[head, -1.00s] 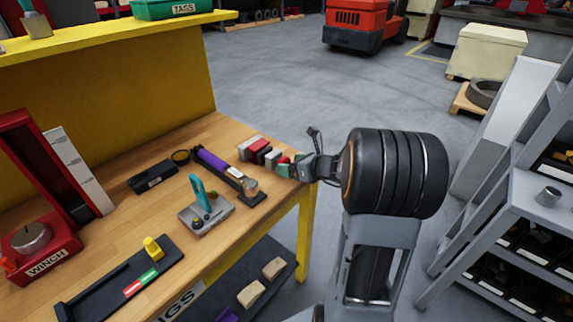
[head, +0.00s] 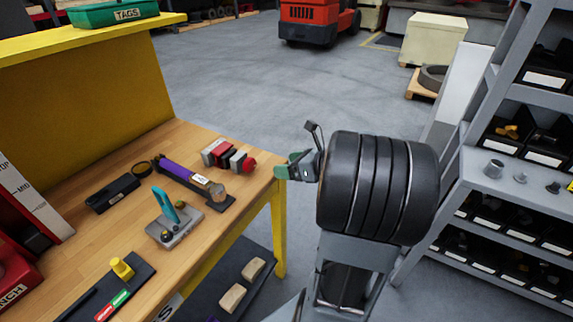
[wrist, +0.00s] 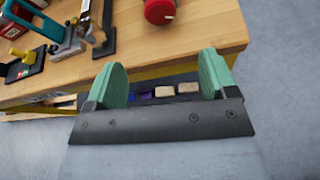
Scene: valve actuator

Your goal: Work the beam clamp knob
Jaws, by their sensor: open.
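A red round knob (head: 249,164) sits at the near right end of a row of grey and red blocks (head: 218,151) near the bench's right corner. I take this as the beam clamp, though no label shows. The red knob also appears at the top of the wrist view (wrist: 159,10), cut off by the frame edge. My gripper (head: 283,171) has green finger pads and is just right of the knob, apart from it, by the bench edge. In the wrist view my gripper (wrist: 163,78) is open and empty, with the bench edge beyond the fingers.
A purple bar (head: 180,169) with a silver knob lies left of the clamp. A teal-handled fixture (head: 172,229) and a yellow knob (head: 122,268) stand nearer on the wooden bench (head: 95,235). A grey shelf rack (head: 485,190) stands at right. Open floor lies behind.

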